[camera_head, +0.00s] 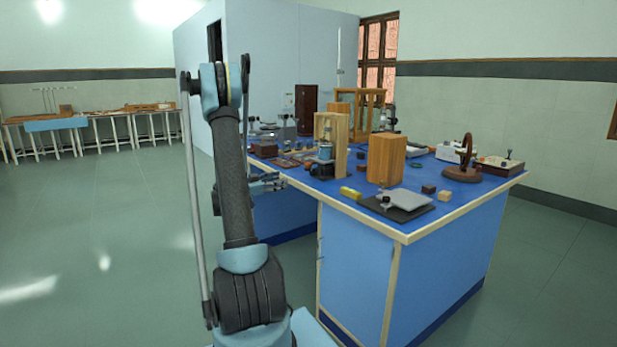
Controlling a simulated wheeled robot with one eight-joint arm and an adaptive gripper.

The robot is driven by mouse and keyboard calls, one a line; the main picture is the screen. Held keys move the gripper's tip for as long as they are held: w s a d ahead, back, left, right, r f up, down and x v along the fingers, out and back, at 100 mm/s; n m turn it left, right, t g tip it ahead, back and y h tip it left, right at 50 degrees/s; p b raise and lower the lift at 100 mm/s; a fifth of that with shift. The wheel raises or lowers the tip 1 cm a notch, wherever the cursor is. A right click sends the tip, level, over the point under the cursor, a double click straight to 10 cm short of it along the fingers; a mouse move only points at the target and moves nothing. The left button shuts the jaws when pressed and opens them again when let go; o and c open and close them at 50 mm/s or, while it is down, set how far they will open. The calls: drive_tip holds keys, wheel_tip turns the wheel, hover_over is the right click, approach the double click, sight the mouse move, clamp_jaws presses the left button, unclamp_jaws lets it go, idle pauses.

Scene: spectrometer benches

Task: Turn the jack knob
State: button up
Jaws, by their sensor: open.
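A jack with a pale grey top plate (408,198) sits on a black base near the front corner of the blue bench. A yellow cylindrical piece (350,193) lies at its left end; it looks like the jack knob, but I cannot tell for sure how it joins the jack. A small dark part with a light spot (385,201) shows at the plate's left edge. My gripper (275,184) is small in the picture, partly behind my arm, beside the bench's left edge. It is open, apart from the jack and to its left.
A wooden block (386,158) stands just behind the jack. Small dark and light cubes (444,195) lie to its right. A wooden frame (332,140) with instruments stands behind left. Floor left of the bench is clear.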

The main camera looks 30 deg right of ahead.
sight(311, 173)
drive_tip(key=d, duration=0.5)
drive_tip(key=w+d, duration=0.1)
drive_tip(key=d, duration=1)
drive_tip(key=shift+w+d, duration=0.15)
drive_tip(key=shift+d, duration=0.25)
drive_tip(key=c, duration=1.1)
